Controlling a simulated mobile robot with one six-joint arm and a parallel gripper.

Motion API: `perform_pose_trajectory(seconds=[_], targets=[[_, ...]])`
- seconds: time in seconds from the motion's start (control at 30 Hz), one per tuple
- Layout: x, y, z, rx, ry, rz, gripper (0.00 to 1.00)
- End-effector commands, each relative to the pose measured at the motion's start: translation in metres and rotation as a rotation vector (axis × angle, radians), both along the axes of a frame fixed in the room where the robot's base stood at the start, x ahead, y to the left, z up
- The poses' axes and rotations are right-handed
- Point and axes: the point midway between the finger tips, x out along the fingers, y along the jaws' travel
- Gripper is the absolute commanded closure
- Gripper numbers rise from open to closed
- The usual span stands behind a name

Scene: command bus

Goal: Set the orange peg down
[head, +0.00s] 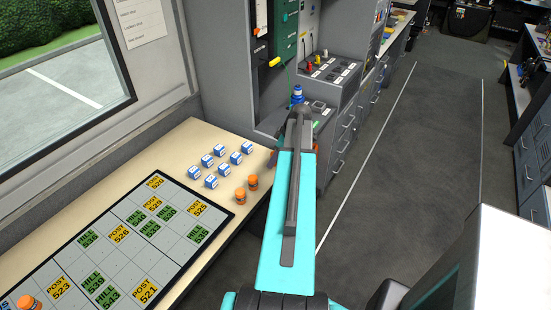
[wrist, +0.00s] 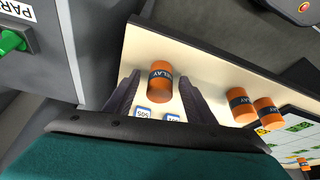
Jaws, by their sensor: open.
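An orange peg (wrist: 160,78) with a dark "RELAY" band is between the two fingers of my gripper (wrist: 159,84) in the wrist view. The fingers are open, one on each side of it. The peg is over the cream tabletop (wrist: 212,68); I cannot tell whether its base touches the surface. In the head view my arm hides this peg and my fingers. Two more orange pegs (head: 240,195) (head: 252,182) stand close together on the table beside the board, and another orange peg (head: 29,302) is on the board at the lower left.
Several blue-and-white blocks (head: 221,149) stand on the table left of my arm. The grid board (head: 121,222) with yellow and green labels covers the table's near part. Grey cabinets (head: 226,60) and a console (head: 331,72) rise beyond the table. The floor aisle (head: 410,150) at right is clear.

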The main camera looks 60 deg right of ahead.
Motion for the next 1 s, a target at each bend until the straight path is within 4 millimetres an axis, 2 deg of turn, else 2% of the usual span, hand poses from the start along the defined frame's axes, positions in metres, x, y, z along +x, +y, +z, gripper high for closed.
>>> perform_pose_trajectory(seconds=[0.2,0.5,1.0], targets=[[0.0002,0.0001,0.0002,0.0,0.0,0.0,0.5],[0.0005,0.0003,0.0003,0.0,0.0,0.001,0.98],[0.0008,0.0004,0.0068,0.0,0.0,0.001,0.98]])
